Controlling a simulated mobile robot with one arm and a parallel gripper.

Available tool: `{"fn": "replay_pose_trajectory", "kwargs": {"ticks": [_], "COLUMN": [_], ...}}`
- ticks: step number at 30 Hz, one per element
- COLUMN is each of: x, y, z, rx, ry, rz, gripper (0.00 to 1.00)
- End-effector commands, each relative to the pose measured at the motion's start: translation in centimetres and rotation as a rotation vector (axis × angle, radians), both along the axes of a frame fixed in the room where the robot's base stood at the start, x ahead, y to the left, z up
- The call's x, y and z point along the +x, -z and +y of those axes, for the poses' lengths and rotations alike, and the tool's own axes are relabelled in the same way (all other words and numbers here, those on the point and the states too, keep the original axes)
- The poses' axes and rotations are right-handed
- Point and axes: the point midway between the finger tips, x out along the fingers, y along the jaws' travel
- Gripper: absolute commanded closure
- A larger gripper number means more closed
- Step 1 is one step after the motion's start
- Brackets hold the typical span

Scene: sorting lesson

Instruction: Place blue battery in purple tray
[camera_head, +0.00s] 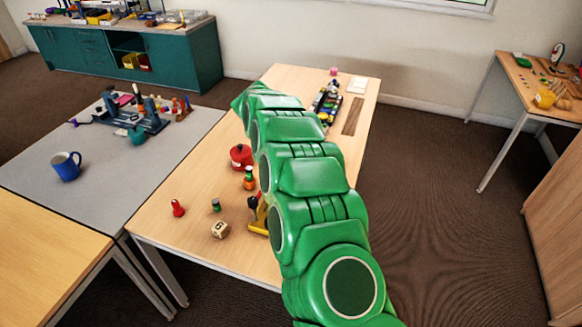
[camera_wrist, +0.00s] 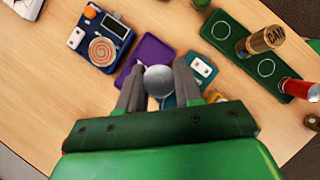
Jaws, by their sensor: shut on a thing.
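The purple tray (camera_wrist: 147,48) lies on the wooden table in the wrist view, partly covered by my gripper. My gripper (camera_wrist: 158,80) is shut on a round, grey-ended thing (camera_wrist: 158,78), seen end-on between the two grey fingers. It appears to be the blue battery, but its side is hidden, so its colour does not show. It overlaps the tray's lower right part in the picture; its height above the tray cannot be told. In the head view my green arm hides the gripper and the tray.
A green holder (camera_wrist: 228,36) carries a gold cylinder (camera_wrist: 262,40) and a red cylinder (camera_wrist: 299,89). A teal tray (camera_wrist: 195,72) with a white card lies right of the purple one. A blue device (camera_wrist: 101,38) lies left. A red pot (camera_head: 241,157) stands on the table.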

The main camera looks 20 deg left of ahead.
Motion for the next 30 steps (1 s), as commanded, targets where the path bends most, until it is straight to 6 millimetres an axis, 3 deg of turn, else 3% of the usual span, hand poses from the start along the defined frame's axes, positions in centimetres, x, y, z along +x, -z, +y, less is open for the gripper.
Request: {"fn": "replay_pose_trajectory", "kwargs": {"ticks": [21,30], "x": [3.2,3.7], "y": [4.6,5.1], "z": [1.8,2.1], "rx": [-0.002,-0.001], "ry": [0.0,0.0], "rz": [0.0,-0.002], "gripper": [1.0,1.0]}}
